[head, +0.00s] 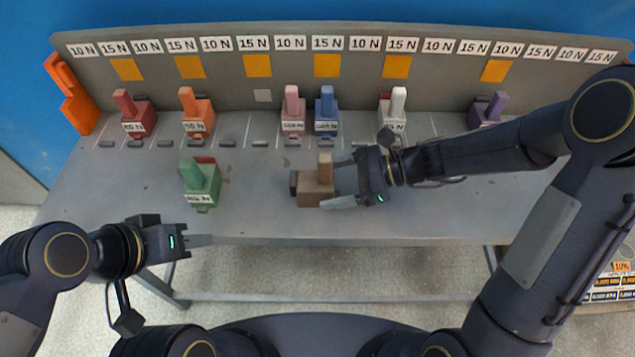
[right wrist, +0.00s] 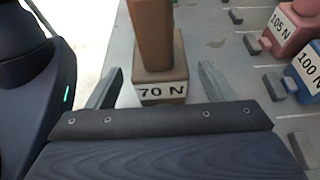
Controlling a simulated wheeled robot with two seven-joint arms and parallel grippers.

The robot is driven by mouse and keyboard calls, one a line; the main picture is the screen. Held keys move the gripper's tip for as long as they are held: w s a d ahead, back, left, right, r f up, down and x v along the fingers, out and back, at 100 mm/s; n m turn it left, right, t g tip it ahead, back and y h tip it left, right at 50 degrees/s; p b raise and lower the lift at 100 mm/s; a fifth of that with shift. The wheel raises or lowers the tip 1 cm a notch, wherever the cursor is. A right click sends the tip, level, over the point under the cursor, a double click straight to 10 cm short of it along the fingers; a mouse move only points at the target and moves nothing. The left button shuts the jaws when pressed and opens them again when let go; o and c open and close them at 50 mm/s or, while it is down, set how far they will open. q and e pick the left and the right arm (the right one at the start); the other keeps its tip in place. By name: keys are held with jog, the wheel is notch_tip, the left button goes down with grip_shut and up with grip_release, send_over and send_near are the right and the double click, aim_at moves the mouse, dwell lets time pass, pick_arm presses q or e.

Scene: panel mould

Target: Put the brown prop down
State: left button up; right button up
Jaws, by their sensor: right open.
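The brown prop (head: 316,190) stands upright on the grey table (head: 420,215), near the middle. In the right wrist view the brown prop (right wrist: 160,75) carries a white label reading 70 N. My right gripper (head: 343,186) is at its right side in the head view, with its fingers spread to either side of the prop. In the right wrist view a gap shows between the prop and each finger of the right gripper (right wrist: 158,85). My left gripper (head: 205,240) is at the table's front edge at the left, away from the prop. Its jaw opening is not clear.
A green prop (head: 200,184) stands left of the brown one. Along the back stand red (head: 135,117), orange (head: 196,115), pink (head: 292,112), blue (head: 327,112), white (head: 392,112) and purple (head: 486,112) props. Above them is a labelled back panel (head: 225,75). The front right tabletop is clear.

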aim_at(317, 185)
jog(key=x, duration=0.3)
jog(key=shift+a, duration=0.35)
jog(key=c, duration=1.2)
jog(key=shift+c, duration=1.1)
jog(key=shift+r, duration=0.1)
